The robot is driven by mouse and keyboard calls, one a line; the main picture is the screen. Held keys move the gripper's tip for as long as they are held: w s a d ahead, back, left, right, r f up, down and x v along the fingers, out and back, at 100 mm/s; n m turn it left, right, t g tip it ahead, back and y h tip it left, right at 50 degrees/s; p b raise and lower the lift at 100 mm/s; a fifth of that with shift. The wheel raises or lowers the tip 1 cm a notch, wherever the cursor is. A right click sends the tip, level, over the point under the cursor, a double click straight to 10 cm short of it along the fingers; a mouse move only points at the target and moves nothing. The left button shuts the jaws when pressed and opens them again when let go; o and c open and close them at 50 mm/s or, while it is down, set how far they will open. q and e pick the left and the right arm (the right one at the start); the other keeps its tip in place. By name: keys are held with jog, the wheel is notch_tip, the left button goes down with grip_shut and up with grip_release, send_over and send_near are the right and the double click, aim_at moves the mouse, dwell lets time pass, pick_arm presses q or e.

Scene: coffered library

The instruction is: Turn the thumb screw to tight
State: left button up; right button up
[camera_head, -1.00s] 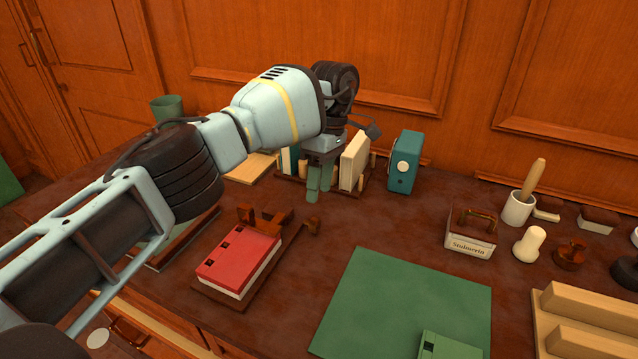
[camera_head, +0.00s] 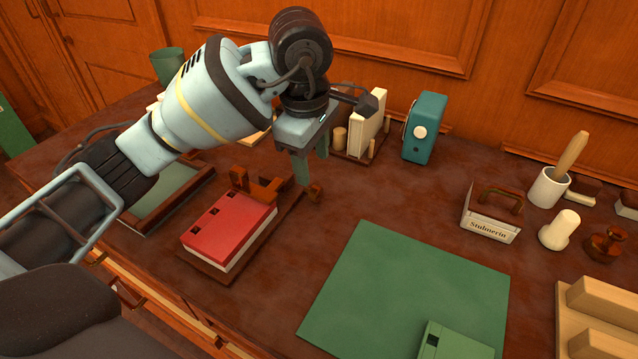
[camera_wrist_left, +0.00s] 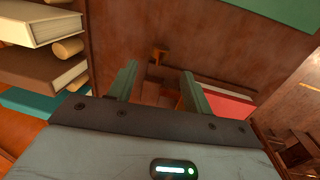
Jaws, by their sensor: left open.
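A small brown wooden thumb screw (camera_head: 314,191) stands at the far right end of a wooden press or clamp (camera_head: 262,187) that holds a red book (camera_head: 226,222). My left gripper (camera_head: 310,168) points down, open and empty, just above and beside the thumb screw. In the left wrist view, the thumb screw (camera_wrist_left: 159,54) shows beyond the gap between the two green fingers (camera_wrist_left: 160,72), apart from them. The red book (camera_wrist_left: 228,104) lies behind the right finger there. I cannot read any tight mark on the screw. My right gripper is not in view.
Upright books (camera_head: 366,122) on a rack stand close behind my left gripper, with a teal box (camera_head: 425,127) to their right. A green mat (camera_head: 405,285) lies at the front. A name-plate box (camera_head: 490,225) stands right. Bare tabletop lies between the screw and the mat.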

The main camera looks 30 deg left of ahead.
aim_at(316, 186)
pick_arm(q)
jog(key=shift+s+a+r, duration=0.1)
jog(key=shift+s, duration=0.15)
jog(key=shift+w+f+b, duration=0.1)
jog(key=shift+w+f, duration=0.1)
jog(key=shift+f, duration=1.1)
jog(key=shift+w+f+b, duration=0.15)
jog(key=shift+w+f, duration=0.05)
jog(key=shift+f, duration=1.05)
jog(key=shift+w+f+b, duration=0.1)
jog(key=shift+w+f, duration=0.1)
jog(key=shift+f, duration=1.1)
jog(key=c, duration=1)
jog(key=shift+o, duration=0.2)
jog(key=shift+w+r+g+p, duration=0.15)
jog(key=shift+r+g+p, duration=0.1)
jog(key=shift+g+p, duration=0.5)
jog(key=shift+w+f+g+p, duration=0.1)
jog(key=shift+w+g+p, duration=0.05)
jog(key=shift+g+p, duration=0.3)
jog(key=shift+f+g, duration=0.15)
jog(key=shift+g, duration=0.65)
